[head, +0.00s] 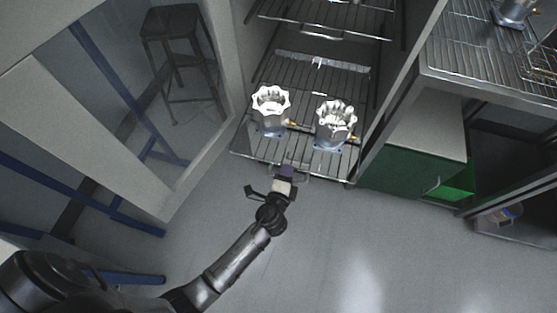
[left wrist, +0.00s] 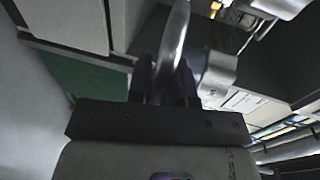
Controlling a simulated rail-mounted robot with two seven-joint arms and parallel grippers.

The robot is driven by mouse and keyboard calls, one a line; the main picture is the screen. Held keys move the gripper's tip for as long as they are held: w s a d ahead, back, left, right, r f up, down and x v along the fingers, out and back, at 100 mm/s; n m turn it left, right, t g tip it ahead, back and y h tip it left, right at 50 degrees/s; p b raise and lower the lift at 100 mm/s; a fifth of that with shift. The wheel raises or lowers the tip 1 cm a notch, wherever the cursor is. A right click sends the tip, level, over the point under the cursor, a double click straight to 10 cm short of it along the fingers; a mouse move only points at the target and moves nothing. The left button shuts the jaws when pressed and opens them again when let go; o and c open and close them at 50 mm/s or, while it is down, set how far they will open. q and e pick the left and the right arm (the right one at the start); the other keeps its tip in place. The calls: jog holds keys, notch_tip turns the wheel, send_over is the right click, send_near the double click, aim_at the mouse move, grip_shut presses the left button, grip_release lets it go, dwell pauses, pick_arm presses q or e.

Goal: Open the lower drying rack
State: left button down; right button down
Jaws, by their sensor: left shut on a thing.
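The lower drying rack (head: 268,150) is a wire shelf in the cabinet and extends toward me past the shelf above. Two silver machined housings with scalloped rims stand upright on it, the left housing (head: 270,112) and the right housing (head: 335,125). A wire handle (head: 300,177) sticks out of the rack's front edge. My left gripper (head: 286,174) is at this front edge, shut on the handle. The left wrist view shows the two dark fingers (left wrist: 164,85) closed around a shiny metal bar (left wrist: 176,40). My right gripper is not in view.
An upper wire rack (head: 330,18) sits above at the back. A glass-panelled door (head: 130,100) stands open on the left, with a stool (head: 178,50) behind it. A wire-topped bench (head: 480,60) and green cabinet (head: 405,170) are on the right. The floor (head: 380,250) in front is clear.

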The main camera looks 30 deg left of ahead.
pick_arm(q)
jog(key=shift+s+d+f, duration=0.15)
jog(key=shift+s+f, duration=0.3)
jog(key=shift+s, duration=0.3)
jog(key=c, duration=1.2)
grip_release()
jog(key=shift+o, duration=0.2)
jog(key=shift+s+r, duration=0.1)
jog(key=shift+s, duration=0.05)
jog(key=shift+r, duration=0.1)
jog(key=shift+d+r, duration=0.1)
jog(key=shift+s+d+r, duration=0.1)
jog(key=shift+s, duration=0.15)
jog(key=p+v, duration=0.1)
jog(key=v, duration=1.2)
